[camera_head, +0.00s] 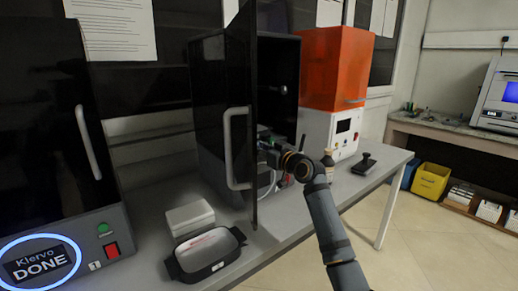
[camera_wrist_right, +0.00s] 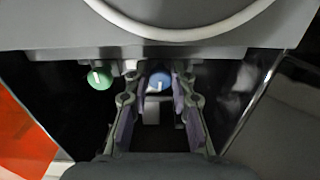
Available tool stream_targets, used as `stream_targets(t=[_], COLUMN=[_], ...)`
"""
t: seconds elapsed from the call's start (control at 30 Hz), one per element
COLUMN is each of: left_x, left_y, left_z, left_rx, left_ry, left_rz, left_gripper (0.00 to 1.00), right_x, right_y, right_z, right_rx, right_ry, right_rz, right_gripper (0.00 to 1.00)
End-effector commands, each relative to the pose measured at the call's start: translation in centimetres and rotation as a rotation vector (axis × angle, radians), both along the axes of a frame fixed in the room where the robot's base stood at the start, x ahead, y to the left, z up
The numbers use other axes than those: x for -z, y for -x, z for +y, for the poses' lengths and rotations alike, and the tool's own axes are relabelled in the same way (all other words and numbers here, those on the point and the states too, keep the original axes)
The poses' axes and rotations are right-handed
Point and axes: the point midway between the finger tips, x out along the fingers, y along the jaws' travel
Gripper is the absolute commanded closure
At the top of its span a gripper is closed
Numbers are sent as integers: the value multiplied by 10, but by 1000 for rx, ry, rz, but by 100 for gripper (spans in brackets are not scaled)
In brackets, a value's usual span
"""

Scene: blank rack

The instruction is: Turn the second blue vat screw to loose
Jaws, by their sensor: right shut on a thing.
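In the right wrist view a blue vat screw (camera_wrist_right: 159,82) with a pale mark sits under the edge of a grey panel. My right gripper (camera_wrist_right: 157,95) has its two purple-lined fingers on either side of it, shut on it. A green knob (camera_wrist_right: 99,78) with a white mark is to the left, outside the fingers. In the head view my right gripper (camera_head: 268,152) reaches into the open black cabinet (camera_head: 210,105), and the door partly hides it. The screw cannot be made out there. My left gripper is not in view.
The cabinet's open door (camera_head: 240,90) stands close to the left of my right arm. An orange-topped machine (camera_head: 336,70) stands to the right. A black-rimmed tray (camera_head: 205,262) and a pale box (camera_head: 190,217) lie on the table in front. A black handled tool (camera_head: 364,164) lies at right.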

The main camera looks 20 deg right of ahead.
Motion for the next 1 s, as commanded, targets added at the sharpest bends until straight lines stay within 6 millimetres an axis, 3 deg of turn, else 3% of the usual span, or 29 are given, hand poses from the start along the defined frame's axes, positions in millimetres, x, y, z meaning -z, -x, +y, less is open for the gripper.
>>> stream_targets(t=[0.13, 0.17, 0.3, 0.67, 0.77, 1.0], left_x=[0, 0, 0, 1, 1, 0], left_y=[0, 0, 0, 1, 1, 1], left_z=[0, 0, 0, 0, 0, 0], left_rx=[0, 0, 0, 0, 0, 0], left_ry=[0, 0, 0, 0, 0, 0], left_rz=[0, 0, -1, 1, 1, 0], left_gripper=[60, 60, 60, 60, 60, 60], right_x=[3, 3, 2, 1, 2, 3], right_y=[0, 0, 0, 4, 18, 74], right_z=[0, 0, 0, -2, -8, -29], right_rx=[-1, -1, -1, 1, 3, 5], right_ry=[0, 0, 0, -1, 2, 9], right_rz=[7, 7, 5, 1, 2, 3], right_gripper=[100, 74, 55, 54, 54, 54])
